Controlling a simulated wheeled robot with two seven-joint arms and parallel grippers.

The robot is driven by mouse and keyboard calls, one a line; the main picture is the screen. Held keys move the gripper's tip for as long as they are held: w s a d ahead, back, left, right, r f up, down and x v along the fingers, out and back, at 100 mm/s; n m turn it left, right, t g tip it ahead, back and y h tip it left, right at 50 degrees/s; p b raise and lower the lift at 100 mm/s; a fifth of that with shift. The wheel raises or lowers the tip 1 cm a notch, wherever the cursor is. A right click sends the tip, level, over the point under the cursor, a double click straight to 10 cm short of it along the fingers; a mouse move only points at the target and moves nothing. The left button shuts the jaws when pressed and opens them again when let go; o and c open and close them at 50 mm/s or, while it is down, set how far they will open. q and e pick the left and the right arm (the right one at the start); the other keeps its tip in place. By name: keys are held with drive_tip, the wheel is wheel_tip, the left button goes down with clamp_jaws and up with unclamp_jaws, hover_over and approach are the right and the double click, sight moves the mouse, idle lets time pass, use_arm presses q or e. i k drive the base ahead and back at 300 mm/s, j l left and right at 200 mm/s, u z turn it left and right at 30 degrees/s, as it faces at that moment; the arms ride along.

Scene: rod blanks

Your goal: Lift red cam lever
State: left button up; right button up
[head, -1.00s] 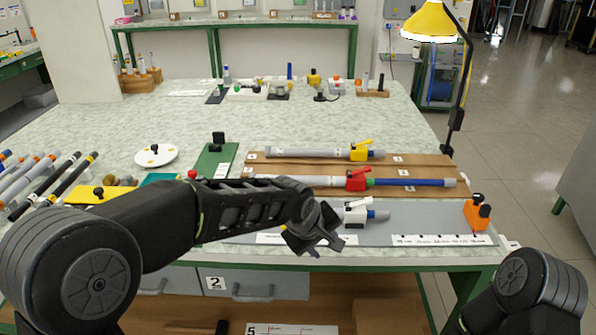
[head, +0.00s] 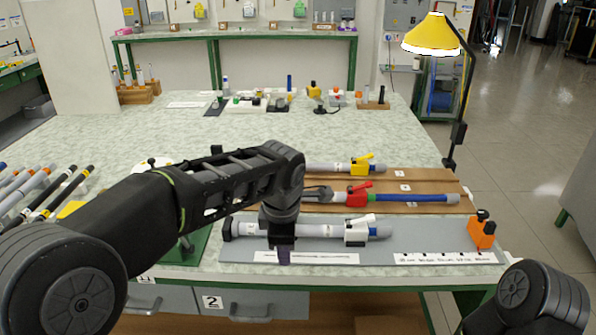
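The red cam lever (head: 360,187) sits on a red clamp around a rod, with a blue length to its right, on the middle brown board. It rests low along the rod, tilted slightly up to the right. My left gripper (head: 284,256) points down in front of the grey-white rod, left of and nearer than the red lever. It is apart from the lever, and its finger opening is not clear from this side. My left arm hides the left part of the red lever's rod. My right gripper is out of view; only part of my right arm shows.
A yellow lever (head: 364,160) on a rod lies behind, and a white lever (head: 360,225) on a rod lies in front on a grey mat (head: 430,235). An orange block (head: 482,232) stands at the right. A yellow lamp (head: 432,36) overhangs the back right. The table's middle is clear.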

sight(369, 184)
drive_tip(key=i, duration=0.9)
